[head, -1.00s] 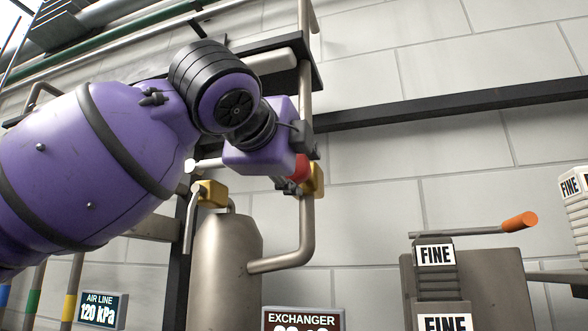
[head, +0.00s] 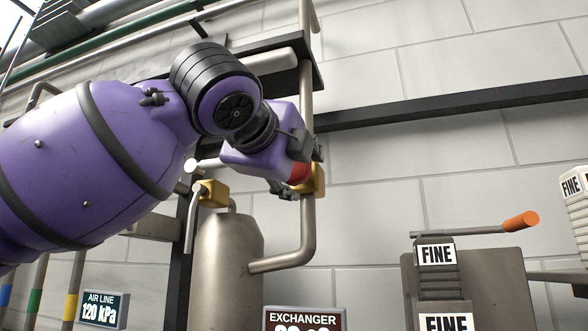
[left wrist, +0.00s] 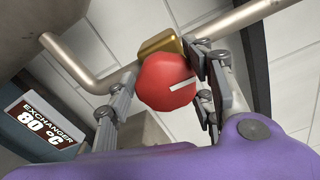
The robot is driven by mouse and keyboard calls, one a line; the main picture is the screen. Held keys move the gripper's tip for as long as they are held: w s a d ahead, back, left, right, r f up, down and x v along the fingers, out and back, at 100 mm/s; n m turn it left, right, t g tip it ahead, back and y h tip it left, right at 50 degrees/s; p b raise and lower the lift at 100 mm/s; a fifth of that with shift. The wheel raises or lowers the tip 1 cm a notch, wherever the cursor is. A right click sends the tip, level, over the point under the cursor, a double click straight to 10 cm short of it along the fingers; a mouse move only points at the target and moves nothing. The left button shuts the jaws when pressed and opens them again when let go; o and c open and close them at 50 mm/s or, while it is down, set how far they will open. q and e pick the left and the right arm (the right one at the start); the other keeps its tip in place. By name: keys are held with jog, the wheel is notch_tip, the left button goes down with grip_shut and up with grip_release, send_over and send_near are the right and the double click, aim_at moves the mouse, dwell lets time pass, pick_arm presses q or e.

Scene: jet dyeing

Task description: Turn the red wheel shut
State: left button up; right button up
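The red wheel (head: 300,173) sits on a yellow valve body (head: 318,180) on the pipe, mostly hidden behind my left gripper in the head view. In the left wrist view the red wheel (left wrist: 166,82) is a faceted knob with a white line pointing right and slightly up. My left gripper (left wrist: 168,70) has its fingers on either side of the wheel, and they look closed against its rim. In the head view my left gripper (head: 297,165) is tilted. My right gripper is not in view.
A grey tank (head: 226,270) with another yellow valve (head: 211,193) stands left of the pipe. The exchanger display (left wrist: 41,117) reads 80 °C. An air line display (head: 103,309) is at lower left. An orange-handled lever (head: 519,222) is at right. A dark rail (head: 450,105) crosses the wall.

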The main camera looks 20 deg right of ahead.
pick_arm(q)
jog(key=shift+o, duration=0.7)
jog(key=shift+r, duration=0.1)
jog(key=shift+s, duration=0.1)
jog(key=shift+s, duration=0.1)
jog(key=v, duration=1.1)
jog(key=shift+s+a, duration=0.25)
